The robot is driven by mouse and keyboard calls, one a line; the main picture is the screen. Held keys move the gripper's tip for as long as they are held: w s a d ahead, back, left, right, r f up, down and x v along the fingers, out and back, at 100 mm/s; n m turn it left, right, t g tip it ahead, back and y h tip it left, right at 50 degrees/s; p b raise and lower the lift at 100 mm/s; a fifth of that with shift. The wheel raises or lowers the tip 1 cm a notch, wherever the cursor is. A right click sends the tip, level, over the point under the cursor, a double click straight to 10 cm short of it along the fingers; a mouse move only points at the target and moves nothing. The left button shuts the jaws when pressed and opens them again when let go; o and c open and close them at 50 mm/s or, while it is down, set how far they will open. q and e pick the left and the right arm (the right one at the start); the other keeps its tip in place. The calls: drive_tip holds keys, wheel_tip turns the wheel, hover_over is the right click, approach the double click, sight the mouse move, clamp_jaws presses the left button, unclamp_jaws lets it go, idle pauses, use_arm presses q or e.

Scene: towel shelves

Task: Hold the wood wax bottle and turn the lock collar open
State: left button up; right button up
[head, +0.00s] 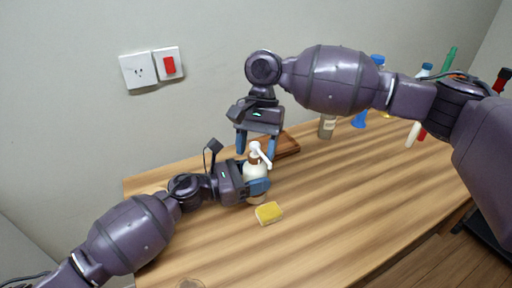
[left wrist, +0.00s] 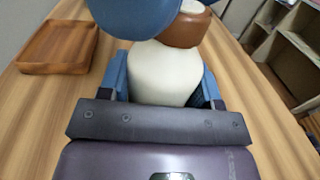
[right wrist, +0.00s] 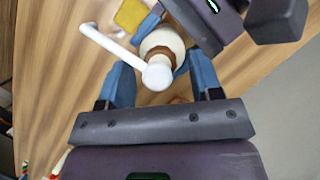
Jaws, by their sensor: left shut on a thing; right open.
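The wood wax bottle (head: 254,172) stands upright on the wooden table, cream-bodied with a brown collar and a white pump nozzle. My left gripper (head: 257,186) is shut around its body from the left; the cream body also fills the space between the fingers in the left wrist view (left wrist: 163,75). The brown lock collar (right wrist: 160,52) sits below the white nozzle (right wrist: 157,75) in the right wrist view. My right gripper (head: 256,148) is open above the bottle, pointing down, its blue fingers on either side of the nozzle head without visible contact.
A yellow sponge (head: 269,213) lies in front of the bottle. A brown wooden tray (left wrist: 62,48) sits behind it. Several bottles, including a blue-capped one (head: 377,60), stand at the table's right. The front of the table is mostly clear.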

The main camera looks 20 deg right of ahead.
drive_tip(key=shift+f, duration=0.2)
drive_tip(key=c, duration=0.9)
drive_tip(key=shift+c, duration=0.2)
drive_tip(key=shift+a+n, duration=0.1)
drive_tip(key=shift+n, duration=0.3)
drive_tip(key=n+h, duration=0.1)
drive_tip(key=n, duration=0.1)
drive_tip(key=n+h, duration=0.1)
drive_tip(key=n, duration=0.2)
drive_tip(key=shift+a+g, duration=0.15)
drive_tip(key=shift+g, duration=0.15)
drive_tip(key=n+h, duration=0.1)
drive_tip(key=n, duration=0.2)
drive_tip(key=n+h, duration=0.1)
drive_tip(key=n, duration=0.2)
drive_tip(key=shift+a+h, duration=0.15)
drive_tip(key=shift+h, duration=0.15)
